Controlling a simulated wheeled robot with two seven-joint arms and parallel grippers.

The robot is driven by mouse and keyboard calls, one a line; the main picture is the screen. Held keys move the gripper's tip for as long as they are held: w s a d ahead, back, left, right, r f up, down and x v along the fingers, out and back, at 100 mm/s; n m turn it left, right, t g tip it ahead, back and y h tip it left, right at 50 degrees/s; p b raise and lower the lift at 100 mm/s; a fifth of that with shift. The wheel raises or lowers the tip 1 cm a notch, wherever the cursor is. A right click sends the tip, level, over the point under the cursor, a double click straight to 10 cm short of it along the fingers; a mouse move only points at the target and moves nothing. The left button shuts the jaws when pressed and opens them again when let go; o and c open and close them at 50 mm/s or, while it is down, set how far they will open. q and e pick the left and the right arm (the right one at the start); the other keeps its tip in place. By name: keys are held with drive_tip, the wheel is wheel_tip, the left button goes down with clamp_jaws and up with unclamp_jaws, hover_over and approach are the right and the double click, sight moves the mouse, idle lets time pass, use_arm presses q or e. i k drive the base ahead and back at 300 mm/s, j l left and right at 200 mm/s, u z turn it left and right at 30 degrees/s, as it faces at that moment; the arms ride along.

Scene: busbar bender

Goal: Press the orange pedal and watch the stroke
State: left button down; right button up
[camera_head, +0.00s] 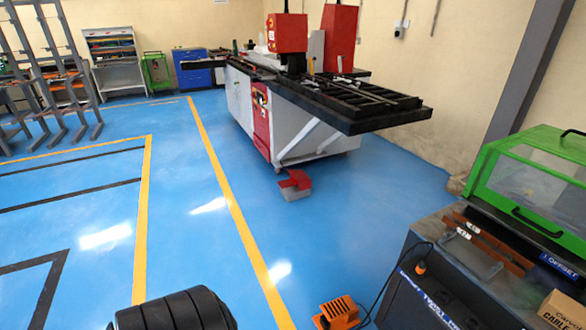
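The orange pedal (338,313) lies on the blue floor at the bottom edge of the head view, right of centre. It has a slotted orange top and a dark side opening, and the frame's lower edge comes close to it. A black cable with an orange connector (420,267) runs from the pedal area up to the grey bender machine (425,300) at the lower right. Nothing is seen touching the pedal. Neither of my grippers shows in this view.
A black ribbed rounded thing (172,312) shows at the bottom left. A red foot pedal (295,182) sits by a large white machine (315,132) farther back. A green-framed clear cover (540,175) and a carton (562,310) are at right. Open floor lies left of the orange pedal.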

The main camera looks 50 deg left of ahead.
sight(333, 309)
drive_tip(key=u, duration=1.1)
